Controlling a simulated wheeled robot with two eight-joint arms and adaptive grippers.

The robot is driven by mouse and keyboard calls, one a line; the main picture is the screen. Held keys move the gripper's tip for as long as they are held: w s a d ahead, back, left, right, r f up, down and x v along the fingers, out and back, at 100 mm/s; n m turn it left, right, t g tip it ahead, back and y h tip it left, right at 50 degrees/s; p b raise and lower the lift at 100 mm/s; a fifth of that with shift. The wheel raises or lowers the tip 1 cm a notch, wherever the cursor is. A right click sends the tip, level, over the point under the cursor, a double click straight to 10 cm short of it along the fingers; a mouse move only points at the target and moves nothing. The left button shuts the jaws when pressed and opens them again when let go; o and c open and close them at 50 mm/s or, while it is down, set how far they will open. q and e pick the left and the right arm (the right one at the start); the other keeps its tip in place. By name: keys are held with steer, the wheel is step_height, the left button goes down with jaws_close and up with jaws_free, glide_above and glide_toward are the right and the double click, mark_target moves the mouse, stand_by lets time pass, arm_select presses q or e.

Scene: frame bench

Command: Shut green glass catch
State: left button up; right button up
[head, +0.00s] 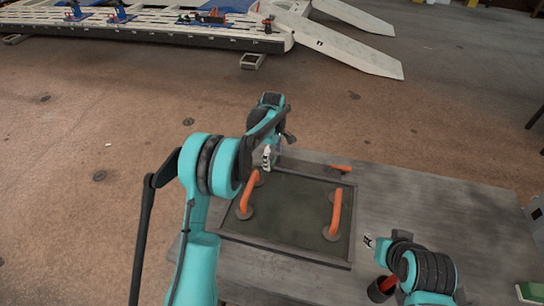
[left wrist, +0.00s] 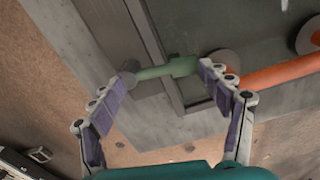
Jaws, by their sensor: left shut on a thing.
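The green glass catch (left wrist: 165,70) is a short green bar at the edge of the dark frame (left wrist: 160,50), seen in the left wrist view. My left gripper (left wrist: 165,85) has one finger at each end of the catch and is shut on it. In the head view my left gripper (head: 268,158) is at the far left corner of the frame, and the catch is mostly hidden there. The glass panel (head: 290,208) lies flat within the frame. My right gripper (head: 370,242) shows only partly beside the frame's right edge; its jaws cannot be made out.
Orange suction handles stand on the glass, one left (head: 249,192) and one right (head: 334,212). Another orange piece (head: 341,168) is at the far right corner. The grey bench (head: 440,215) has bare room right of the frame. A dark cup-like thing with red (head: 382,287) is near my right arm.

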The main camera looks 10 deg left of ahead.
arm_select(q)
steer(key=shift+s+f, duration=0.2)
steer(key=shift+f, duration=0.15)
steer(key=o, duration=1.7)
steer(key=shift+w+f, duration=0.1)
steer(key=shift+w, duration=0.05)
steer(key=shift+w+a, duration=0.1)
steer(key=shift+w, duration=0.05)
steer(key=shift+r, duration=0.25)
step_height(320, 180, up, 12)
steer(key=shift+f, duration=0.15)
arm_select(e)
steer(key=shift+w+a, duration=0.1)
steer(key=shift+w, duration=0.1)
steer(key=shift+f, duration=0.1)
